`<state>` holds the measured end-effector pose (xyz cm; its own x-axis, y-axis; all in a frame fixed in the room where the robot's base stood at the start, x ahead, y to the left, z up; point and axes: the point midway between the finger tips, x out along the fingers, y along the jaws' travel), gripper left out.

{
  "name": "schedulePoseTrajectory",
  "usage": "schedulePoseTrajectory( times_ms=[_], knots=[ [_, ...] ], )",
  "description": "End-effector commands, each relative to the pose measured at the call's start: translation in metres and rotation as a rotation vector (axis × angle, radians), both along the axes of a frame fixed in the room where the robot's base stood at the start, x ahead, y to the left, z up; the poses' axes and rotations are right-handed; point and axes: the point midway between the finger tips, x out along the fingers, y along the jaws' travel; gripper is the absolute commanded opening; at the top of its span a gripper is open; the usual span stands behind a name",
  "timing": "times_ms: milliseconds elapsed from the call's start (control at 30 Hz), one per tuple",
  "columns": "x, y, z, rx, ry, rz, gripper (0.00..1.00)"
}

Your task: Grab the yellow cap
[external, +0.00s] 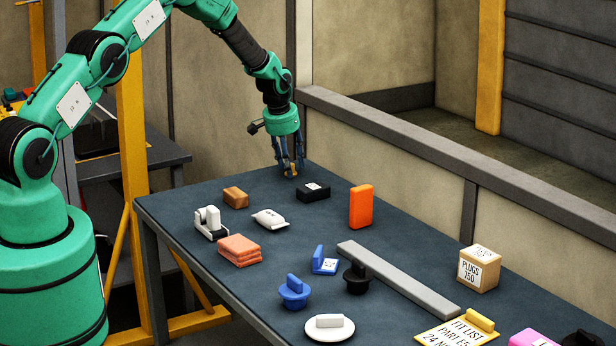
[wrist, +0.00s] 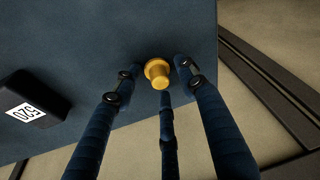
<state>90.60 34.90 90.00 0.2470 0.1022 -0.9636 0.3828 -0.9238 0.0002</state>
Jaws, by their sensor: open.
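The yellow cap (wrist: 157,75) shows in the wrist view as a small knob with a wider round rim, near the far corner of the dark table (wrist: 90,45). My gripper (external: 288,168) points down over that corner in the external view. Its dark blue fingers are open and spread around the cap in the wrist view, with one finger to the left, one to the right and one below in the picture. I see no clear grip on the cap. In the external view the cap is mostly hidden by the fingers.
A black box (external: 314,192) lies just right of my gripper; it also shows in the wrist view (wrist: 32,100). A brown block (external: 235,197) and white pouch (external: 269,218) lie nearer. The table's edge is close behind the cap.

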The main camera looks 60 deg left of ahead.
Motion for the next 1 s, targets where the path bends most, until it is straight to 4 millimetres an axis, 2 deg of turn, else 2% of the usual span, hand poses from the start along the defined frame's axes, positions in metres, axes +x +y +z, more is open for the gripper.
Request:
schedulePoseTrajectory(
  times_ms=[467,633,1000],
  knots=[
    [-0.0001,0.0,0.0004,0.0,0.0,0.0,0.42],
    [-0.0001,0.0,0.0004,0.0,0.0,0.0,0.08],
    [-0.0001,-0.0001,0.0005,0.0,0.0,0.0,0.07]
  ],
)
